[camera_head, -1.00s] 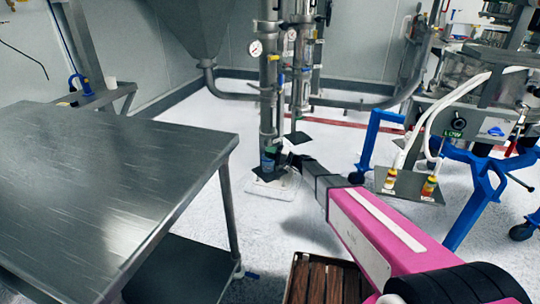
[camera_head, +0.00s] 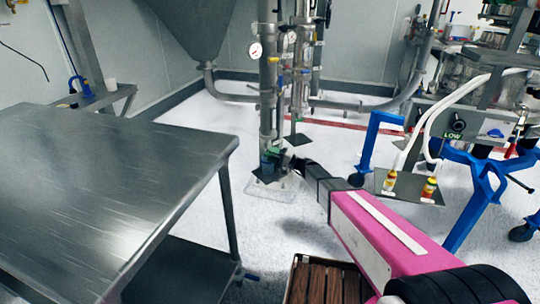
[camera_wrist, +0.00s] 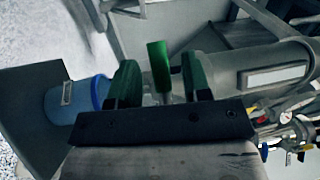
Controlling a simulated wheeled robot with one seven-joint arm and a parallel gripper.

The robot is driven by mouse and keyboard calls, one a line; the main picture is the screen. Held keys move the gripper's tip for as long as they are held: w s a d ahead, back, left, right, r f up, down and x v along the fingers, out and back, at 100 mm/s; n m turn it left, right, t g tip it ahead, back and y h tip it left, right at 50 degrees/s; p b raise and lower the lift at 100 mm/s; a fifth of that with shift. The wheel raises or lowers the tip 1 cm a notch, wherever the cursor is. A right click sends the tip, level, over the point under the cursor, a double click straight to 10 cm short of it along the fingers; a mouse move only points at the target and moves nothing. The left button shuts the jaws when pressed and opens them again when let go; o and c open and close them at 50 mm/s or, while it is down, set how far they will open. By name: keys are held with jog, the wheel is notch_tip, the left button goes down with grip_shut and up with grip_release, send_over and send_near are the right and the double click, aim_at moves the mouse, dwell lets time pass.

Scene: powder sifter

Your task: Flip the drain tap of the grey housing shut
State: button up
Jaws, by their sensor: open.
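The grey housing (camera_head: 267,105) is a tall upright metal pipe column in the head view, and its grey metal body (camera_wrist: 250,68) fills the right of the wrist view. A green drain tap handle (camera_wrist: 157,72) stands out from it. My gripper (camera_wrist: 158,63) is open, with one dark green finger on each side of the handle; I cannot tell whether either finger touches it. In the head view my gripper (camera_head: 284,159) is at the column's lower end, too small there to show the handle. A blue cup (camera_wrist: 72,101) sits beside the fingers on a dark plate (camera_wrist: 28,95).
A steel table (camera_head: 100,180) stands at the left. A blue wheeled frame (camera_head: 480,190) and a small tray (camera_head: 410,188) with two yellow-and-red fittings are at the right. A slatted wooden crate (camera_head: 325,283) is at the bottom. The floor around the column is mostly clear.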

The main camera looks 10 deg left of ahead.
jog(key=d+f, duration=0.1)
jog(key=d, duration=0.8)
jog(key=shift+s+f, duration=0.3)
jog(key=shift+s, duration=0.15)
